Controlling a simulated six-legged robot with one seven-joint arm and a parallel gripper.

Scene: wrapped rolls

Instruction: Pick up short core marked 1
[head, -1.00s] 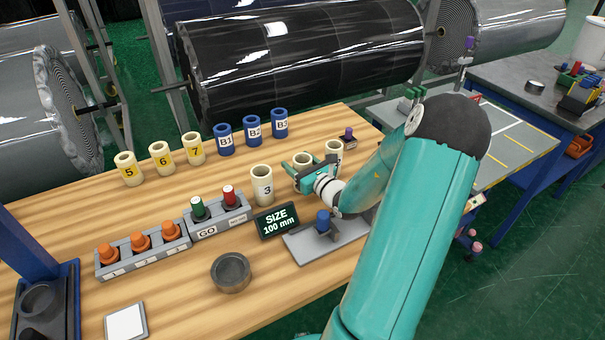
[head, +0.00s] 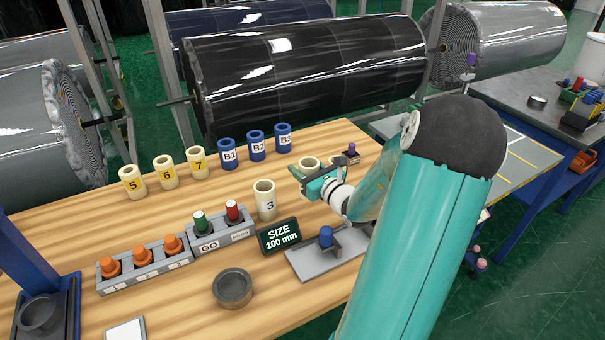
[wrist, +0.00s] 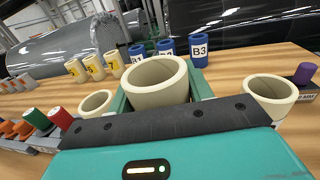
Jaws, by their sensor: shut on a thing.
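My gripper (head: 312,177) is shut on a cream core (wrist: 158,92), the middle one of the front row. The held core is upright between the two fingers in the wrist view. Its rim (head: 309,162) shows just above the gripper in the head view. Any number on it is hidden, so I cannot tell whether it is marked 1. The cream core marked 3 (head: 265,200) stands to its left. Another cream core (wrist: 270,96) stands to its right, its mark not visible; it is partly hidden behind the gripper in the head view.
Cream cores 5 (head: 132,182), 6 and 7 and blue cores B1, B2 and B3 (head: 283,137) stand behind. A SIZE 100 mm sign (head: 279,235), a grey stand with a blue peg (head: 326,237) and a dark ring (head: 233,288) are in front. A purple-topped piece (wrist: 304,74) is at right.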

